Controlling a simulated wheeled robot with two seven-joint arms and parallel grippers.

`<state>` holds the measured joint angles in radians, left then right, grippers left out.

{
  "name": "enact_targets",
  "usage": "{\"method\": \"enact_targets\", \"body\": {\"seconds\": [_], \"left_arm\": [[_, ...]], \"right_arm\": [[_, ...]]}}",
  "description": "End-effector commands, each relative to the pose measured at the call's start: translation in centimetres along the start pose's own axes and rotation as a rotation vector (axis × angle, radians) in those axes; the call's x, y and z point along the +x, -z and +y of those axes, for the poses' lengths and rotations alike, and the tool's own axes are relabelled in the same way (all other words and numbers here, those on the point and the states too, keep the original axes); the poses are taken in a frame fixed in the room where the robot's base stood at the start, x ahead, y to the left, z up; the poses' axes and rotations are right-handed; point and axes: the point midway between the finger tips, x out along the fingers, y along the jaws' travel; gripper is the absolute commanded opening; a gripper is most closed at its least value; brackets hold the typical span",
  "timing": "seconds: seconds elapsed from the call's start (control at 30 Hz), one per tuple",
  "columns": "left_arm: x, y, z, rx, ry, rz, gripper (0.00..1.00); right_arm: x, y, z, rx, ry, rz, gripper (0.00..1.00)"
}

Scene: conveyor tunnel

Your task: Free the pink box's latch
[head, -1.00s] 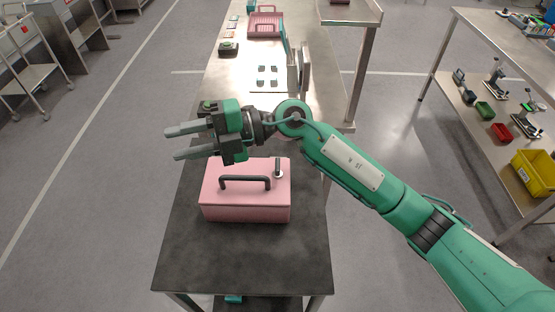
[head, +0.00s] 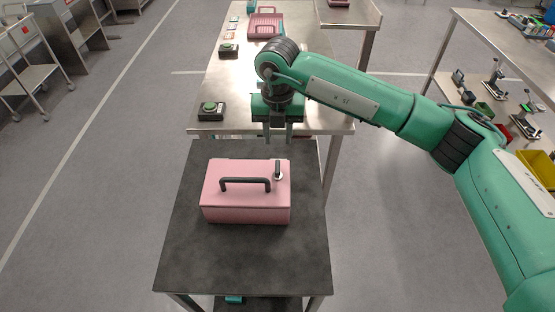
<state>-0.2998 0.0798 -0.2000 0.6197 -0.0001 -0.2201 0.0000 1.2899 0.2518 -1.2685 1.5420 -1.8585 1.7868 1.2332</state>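The pink box (head: 246,203) sits on the dark table, with a black handle (head: 245,185) on its lid. Its latch (head: 279,171), a small dark lever on a pale round base, is at the lid's far right corner. My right gripper (head: 278,141) points down with its two fingers apart and nothing between them. In the picture it is just above the latch, apart from it; its exact height is hard to tell. My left gripper is not in view.
The dark table (head: 240,260) has free room around the box. A shelf unit (head: 475,60) with small bins stands at the right.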

Motion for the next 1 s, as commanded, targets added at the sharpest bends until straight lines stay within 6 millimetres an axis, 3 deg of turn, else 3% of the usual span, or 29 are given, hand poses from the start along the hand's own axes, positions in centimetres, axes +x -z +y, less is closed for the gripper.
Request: {"method": "enact_targets", "body": {"seconds": [0.3,0.5,0.93,1.0], "left_arm": [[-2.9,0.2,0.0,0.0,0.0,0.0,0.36],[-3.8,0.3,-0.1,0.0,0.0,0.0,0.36],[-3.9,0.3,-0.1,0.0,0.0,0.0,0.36],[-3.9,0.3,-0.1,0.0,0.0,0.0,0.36]], "right_arm": [[6.5,0.1,0.1,-0.001,-0.001,0.006,0.35],[9.4,0.1,0.1,-0.001,-0.002,0.003,0.35],[10.5,0.1,0.1,-0.003,-0.003,0.002,0.35],[10.5,0.1,0.1,-0.003,-0.003,0.002,0.21]]}}
